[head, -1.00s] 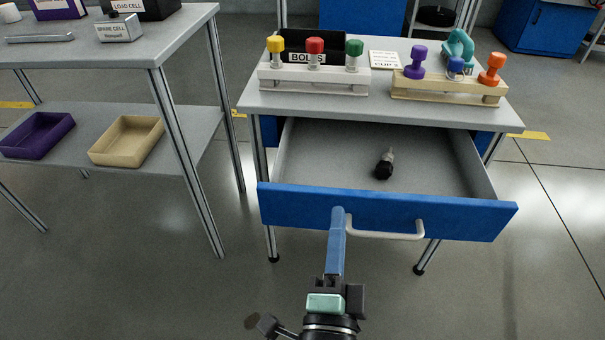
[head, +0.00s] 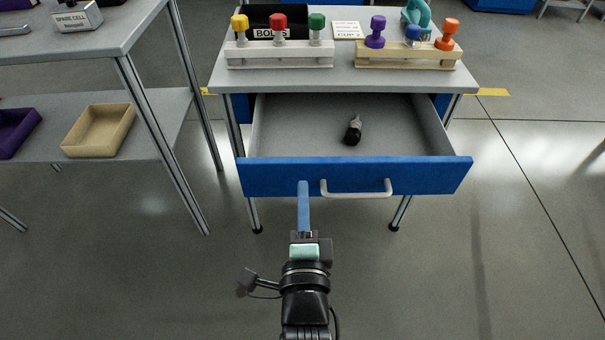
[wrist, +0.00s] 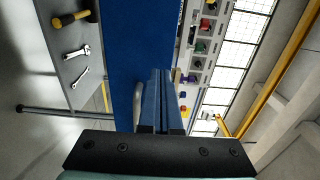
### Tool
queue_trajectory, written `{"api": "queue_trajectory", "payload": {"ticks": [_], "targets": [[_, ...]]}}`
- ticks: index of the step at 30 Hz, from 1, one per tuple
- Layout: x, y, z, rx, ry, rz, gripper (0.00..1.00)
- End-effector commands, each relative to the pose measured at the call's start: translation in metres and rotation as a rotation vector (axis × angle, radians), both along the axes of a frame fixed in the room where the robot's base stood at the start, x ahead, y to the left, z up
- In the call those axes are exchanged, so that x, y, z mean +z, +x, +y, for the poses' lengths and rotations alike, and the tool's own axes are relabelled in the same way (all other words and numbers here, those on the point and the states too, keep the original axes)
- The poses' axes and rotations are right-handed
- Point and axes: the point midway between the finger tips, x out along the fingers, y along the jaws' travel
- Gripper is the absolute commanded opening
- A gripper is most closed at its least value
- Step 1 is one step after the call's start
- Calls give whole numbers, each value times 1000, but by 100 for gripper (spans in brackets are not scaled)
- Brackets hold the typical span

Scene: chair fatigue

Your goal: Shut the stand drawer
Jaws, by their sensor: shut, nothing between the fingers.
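The stand drawer (head: 420,176) has a blue front and a pale bar handle (head: 356,194). It is pulled out from under the grey stand top (head: 345,82), and its inside shows. A small black-tipped object (head: 353,131) lies in it. My gripper (head: 304,184) is shut and empty, its blue fingers pointing at the drawer front just left of the handle. In the wrist view the fingers (wrist: 164,75) are together beside the handle (wrist: 138,103), in front of the blue drawer front (wrist: 127,40). I cannot tell whether the fingertips touch it.
A white rack (head: 280,57) and a wooden rack (head: 405,58) with coloured knobs stand on the stand top. A grey workbench (head: 110,40) stands to the left, with a tan tray (head: 98,130) on its lower shelf. The floor to the right is clear.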

Motion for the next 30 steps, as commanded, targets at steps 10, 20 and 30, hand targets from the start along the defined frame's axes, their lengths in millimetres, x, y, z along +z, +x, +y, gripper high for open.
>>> {"api": "queue_trajectory", "payload": {"ticks": [10, 20, 30], "targets": [[-2, 47, 0, 0, -1, -1, 0], [0, 57, 0, 0, 0, 1, 0], [0, 60, 0, 0, 0, 0, 0]]}}
